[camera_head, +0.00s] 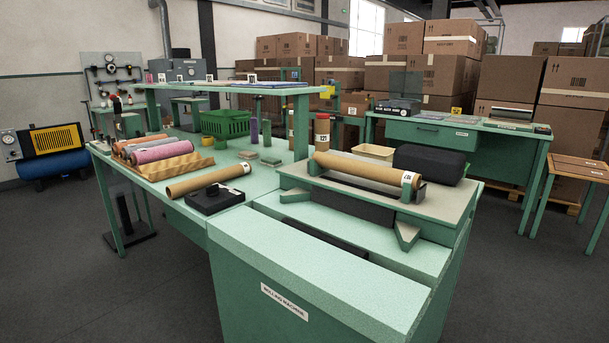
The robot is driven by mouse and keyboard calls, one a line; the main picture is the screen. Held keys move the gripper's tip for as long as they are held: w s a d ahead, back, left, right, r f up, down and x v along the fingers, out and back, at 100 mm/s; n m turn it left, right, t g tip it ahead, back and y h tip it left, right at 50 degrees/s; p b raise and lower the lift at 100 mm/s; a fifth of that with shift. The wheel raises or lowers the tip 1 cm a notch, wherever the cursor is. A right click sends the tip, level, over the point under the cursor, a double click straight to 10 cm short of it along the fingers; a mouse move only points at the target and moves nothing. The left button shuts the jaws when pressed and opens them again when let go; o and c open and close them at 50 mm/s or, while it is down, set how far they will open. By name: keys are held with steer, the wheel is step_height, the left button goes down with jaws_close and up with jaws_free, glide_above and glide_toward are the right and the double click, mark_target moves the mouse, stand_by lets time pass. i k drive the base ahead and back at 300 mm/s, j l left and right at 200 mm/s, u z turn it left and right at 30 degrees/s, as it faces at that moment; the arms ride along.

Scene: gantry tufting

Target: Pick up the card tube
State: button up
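One brown card tube (207,182) lies on the green bench at the centre left, tilted slightly up to the right. The frame does not show which tube the task means. My gripper is not in view.
Several coloured rolls (158,148) lie at the bench's left beside a corrugated brown piece (177,167). A green basket (226,124), a dark cushion-like block (428,164) and a raised shelf (228,88) stand nearby. Dark floor is open at left.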

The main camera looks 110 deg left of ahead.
mark_target(393, 176)
steer(key=u, duration=2)
